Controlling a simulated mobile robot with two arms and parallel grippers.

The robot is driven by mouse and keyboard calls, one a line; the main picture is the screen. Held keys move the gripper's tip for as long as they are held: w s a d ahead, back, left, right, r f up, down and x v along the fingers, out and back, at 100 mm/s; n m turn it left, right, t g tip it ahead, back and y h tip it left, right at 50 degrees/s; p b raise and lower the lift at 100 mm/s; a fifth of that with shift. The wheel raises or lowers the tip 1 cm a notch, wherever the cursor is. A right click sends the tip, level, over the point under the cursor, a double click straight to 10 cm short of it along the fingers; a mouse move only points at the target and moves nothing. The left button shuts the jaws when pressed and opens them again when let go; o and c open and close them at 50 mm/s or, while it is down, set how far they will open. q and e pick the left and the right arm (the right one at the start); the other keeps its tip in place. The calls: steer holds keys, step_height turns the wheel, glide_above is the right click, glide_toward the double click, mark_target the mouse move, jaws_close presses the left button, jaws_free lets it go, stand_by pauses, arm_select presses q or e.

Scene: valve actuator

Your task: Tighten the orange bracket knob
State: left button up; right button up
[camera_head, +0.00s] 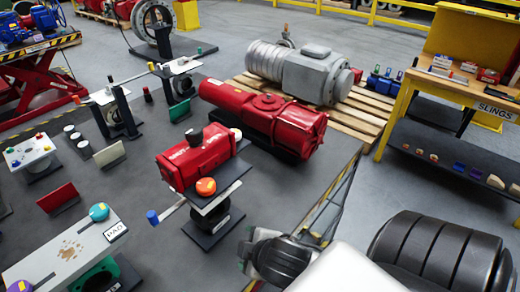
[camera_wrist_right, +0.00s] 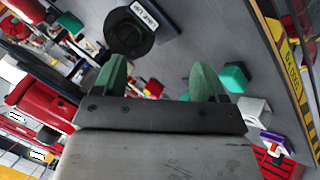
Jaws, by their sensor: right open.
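The orange bracket knob (camera_head: 206,186) sits at the front of the red actuator (camera_head: 195,158), on the grey bracket plate (camera_head: 226,184) in the middle of the head view. My right gripper (camera_head: 262,258) is below and to the right of the knob, apart from it. In the right wrist view its green fingers (camera_wrist_right: 158,78) are spread with nothing held between them. I cannot make out the orange knob for certain in the wrist view. My left gripper is not in view.
A blue-ended lever (camera_head: 152,217) sticks out left of the bracket. A larger red actuator (camera_head: 268,117) lies behind. A grey plate marked PAD (camera_head: 70,250) stands front left. A yellow workbench (camera_head: 465,75) is at the right.

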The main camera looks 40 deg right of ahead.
steer(key=s+a+f+m+g, duration=0.1)
steer(key=s+f+m+g, duration=0.1)
steer(key=f, duration=0.6)
steer(key=s+a+f+m+g+y+b, duration=0.1)
steer(key=s+f+m+g, duration=0.2)
steer(key=f, duration=0.6)
steer(key=shift+s+a+f+m+b, duration=0.2)
steer(key=shift+s+a+m+b, duration=0.15)
steer(key=shift+m, duration=0.25)
